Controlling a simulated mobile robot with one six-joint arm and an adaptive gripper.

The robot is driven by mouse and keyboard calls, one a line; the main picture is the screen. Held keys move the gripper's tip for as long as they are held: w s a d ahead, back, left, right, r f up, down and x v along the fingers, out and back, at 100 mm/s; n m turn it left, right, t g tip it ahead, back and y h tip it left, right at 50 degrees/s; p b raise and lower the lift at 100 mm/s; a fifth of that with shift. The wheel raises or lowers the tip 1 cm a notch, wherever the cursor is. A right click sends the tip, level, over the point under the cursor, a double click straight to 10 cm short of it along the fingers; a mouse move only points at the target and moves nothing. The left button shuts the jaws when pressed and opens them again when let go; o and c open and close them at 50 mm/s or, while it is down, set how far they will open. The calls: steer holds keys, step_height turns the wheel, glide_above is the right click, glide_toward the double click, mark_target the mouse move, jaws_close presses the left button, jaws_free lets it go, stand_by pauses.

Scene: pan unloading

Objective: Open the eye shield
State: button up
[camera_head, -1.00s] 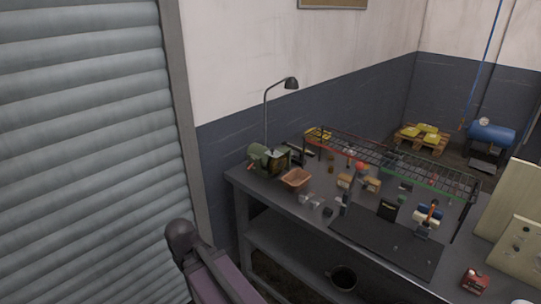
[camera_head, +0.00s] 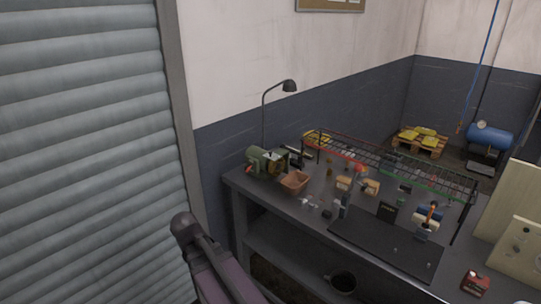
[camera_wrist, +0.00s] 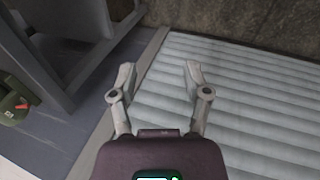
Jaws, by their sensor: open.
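A green bench grinder (camera_head: 266,161) stands at the left end of the workbench in the head view. Its eye shield is too small to make out there. Part of a green machine, which looks like the grinder (camera_wrist: 12,108), shows at the left edge of the wrist view. My gripper (camera_wrist: 160,76) is open and empty in the wrist view, with its two fingers apart over the shutter and floor background. It is well apart from the green machine. In the head view only part of my arm shows, at the bottom.
The workbench (camera_head: 253,195) holds a brown bin (camera_head: 295,183), a desk lamp (camera_head: 289,86), a wire rack (camera_head: 400,166), a dark mat (camera_head: 385,243) and several small items. A rolling shutter (camera_head: 80,150) fills the left side. A black bucket (camera_head: 342,282) sits beneath the bench.

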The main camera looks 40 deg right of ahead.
steer(key=w+d+r+n+t+h+b, duration=0.15)
steer(key=w+d+n+h, duration=0.35)
steer(key=d, duration=0.5)
steer(key=n+t+h+b, duration=0.3)
steer(key=n+t+h, duration=0.35)
steer(key=n, duration=0.85)
glide_toward(271, 152)
steer(key=shift+w+a+f+g+h, duration=0.1)
steer(key=shift+a+g+h, duration=0.2)
steer(key=shift+a, duration=0.4)
steer(key=shift+a+f+g+h, duration=0.1)
steer(key=shift+a+g+h, duration=0.2)
steer(key=shift+a, duration=0.4)
steer(key=shift+a+f+g+h, duration=0.15)
steer(key=shift+a+g, duration=0.25)
steer(key=shift+a, duration=0.25)
steer(key=shift+w+d+r, duration=0.1)
steer(key=x, duration=1.3)
steer(key=shift+d, duration=0.3)
jaws_close()
